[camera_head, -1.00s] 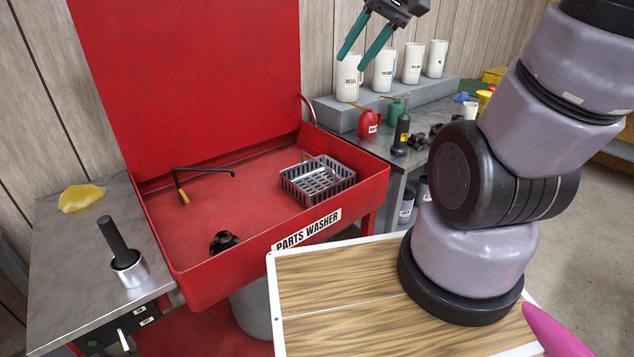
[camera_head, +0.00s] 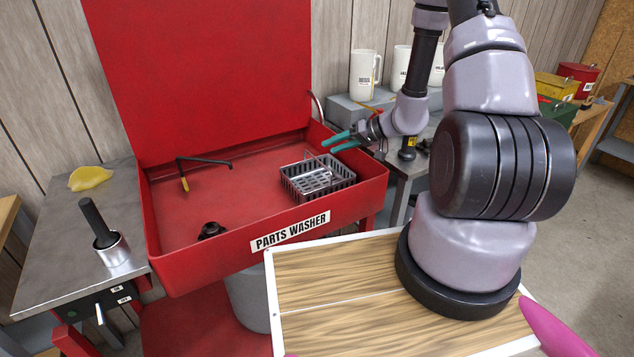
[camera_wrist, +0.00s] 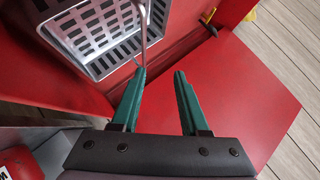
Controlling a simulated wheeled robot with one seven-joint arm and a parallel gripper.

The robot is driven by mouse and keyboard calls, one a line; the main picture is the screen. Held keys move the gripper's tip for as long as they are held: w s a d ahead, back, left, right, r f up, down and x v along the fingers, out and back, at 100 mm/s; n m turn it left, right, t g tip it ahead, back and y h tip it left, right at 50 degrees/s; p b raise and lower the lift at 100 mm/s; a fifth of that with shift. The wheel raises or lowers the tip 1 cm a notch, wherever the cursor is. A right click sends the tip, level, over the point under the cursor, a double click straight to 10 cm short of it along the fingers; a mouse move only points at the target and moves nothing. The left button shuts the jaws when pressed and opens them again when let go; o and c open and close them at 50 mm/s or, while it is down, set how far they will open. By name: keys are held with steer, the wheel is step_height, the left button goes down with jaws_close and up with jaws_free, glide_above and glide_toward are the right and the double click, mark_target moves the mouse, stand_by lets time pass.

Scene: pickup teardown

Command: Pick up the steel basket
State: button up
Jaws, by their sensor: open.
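The steel basket (camera_head: 318,181) is a grey slotted open box with a thin wire handle. It sits inside the red parts washer (camera_head: 240,238) at the right end of the basin. In the wrist view the basket (camera_wrist: 98,38) is at the upper left, with its handle reaching down close to the left finger. My gripper (camera_head: 337,143) has two green fingers and is just above the basket's right rear side. In the wrist view my gripper (camera_wrist: 160,73) is open, with nothing between the fingers. I cannot tell whether the left finger touches the handle.
The washer's raised lid (camera_head: 205,75) stands behind the basin. A black-and-yellow bent nozzle (camera_head: 205,162) and a dark part (camera_head: 211,231) are in the basin's left half. White jugs (camera_head: 364,75) stand on a shelf behind the arm. The basin's middle is clear.

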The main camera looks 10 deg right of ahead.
steer(key=shift+t, duration=0.3)
steer(key=shift+w+a+f, duration=0.9)
steer(key=shift+a+f, duration=0.25)
steer(key=shift+f, duration=0.3)
steer(key=shift+w+a+f, duration=0.9)
steer(key=shift+a+f, duration=0.2)
steer(key=shift+f, duration=0.3)
steer(key=shift+w+a+f, duration=0.9)
steer(key=shift+a+f, duration=0.25)
steer(key=shift+f, duration=0.3)
jaws_close()
